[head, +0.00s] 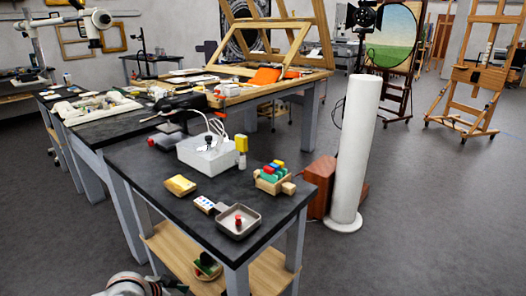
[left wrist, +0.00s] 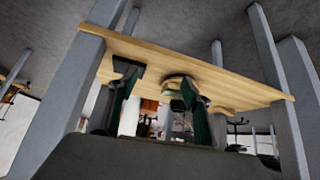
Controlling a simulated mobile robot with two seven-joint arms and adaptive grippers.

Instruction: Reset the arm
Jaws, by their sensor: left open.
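My left arm (head: 128,284) shows at the bottom edge of the head view, low beside the front of the dark-topped table; most of it is cut off. In the left wrist view, which looks upside down, the two dark green fingers of my left gripper (left wrist: 158,100) stand well apart, with nothing between them. They point toward the table's wooden lower shelf (left wrist: 215,75). A round wooden bowl on that shelf (left wrist: 180,83) shows beyond the fingers, partly hidden by one of them. My right arm and gripper are in neither view.
The dark table (head: 150,158) carries a white box (head: 205,155), a grey tray (head: 238,222), a yellow block (head: 180,184) and a small crate (head: 272,180). A bowl (head: 207,266) sits on its shelf. A white column (head: 357,150) stands right.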

